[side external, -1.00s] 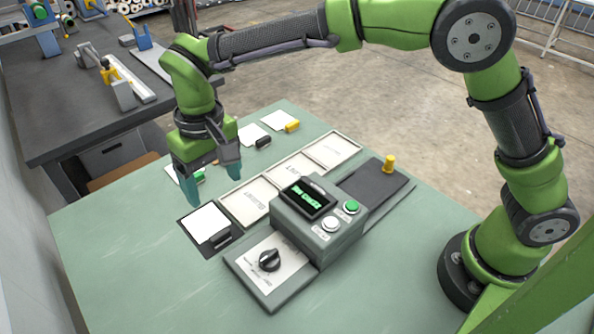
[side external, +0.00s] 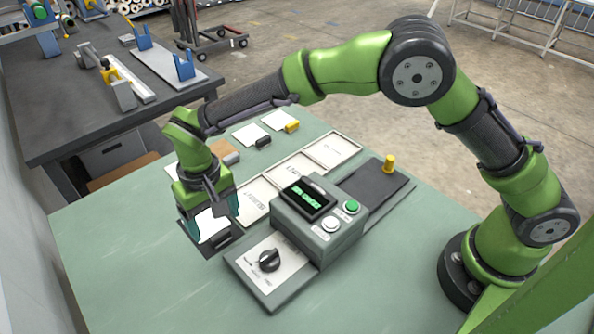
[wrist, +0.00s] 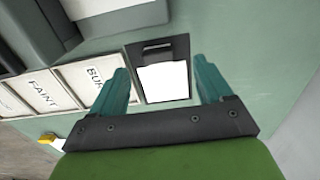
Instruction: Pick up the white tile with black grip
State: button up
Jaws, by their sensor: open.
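A white tile (side external: 212,226) with a black grip (side external: 218,243) lies on a dark plate at the front left of the green table. In the wrist view the tile (wrist: 162,82) and its dark grip (wrist: 158,50) show between my fingers. My gripper (side external: 211,219) is open and empty, low over this tile with a finger on either side. I cannot tell whether the fingers touch it. A second white tile (side external: 249,133) with a black grip (side external: 263,142) lies at the back of the table, away from my gripper.
A grey control box (side external: 318,220) with buttons and a dial panel (side external: 268,268) stands close right of my gripper. Labelled trays (side external: 332,150) run behind it. A yellow-gripped tile (side external: 279,121) lies at the back. A dark slab (side external: 372,188) with a yellow knob is right. The front left table is clear.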

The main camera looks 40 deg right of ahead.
aim_at(221, 235)
notch_tip(221, 235, down, 5)
jog(key=shift+s+d+f, duration=0.1)
jog(key=shift+s+d, duration=0.05)
jog(key=shift+c, duration=0.2)
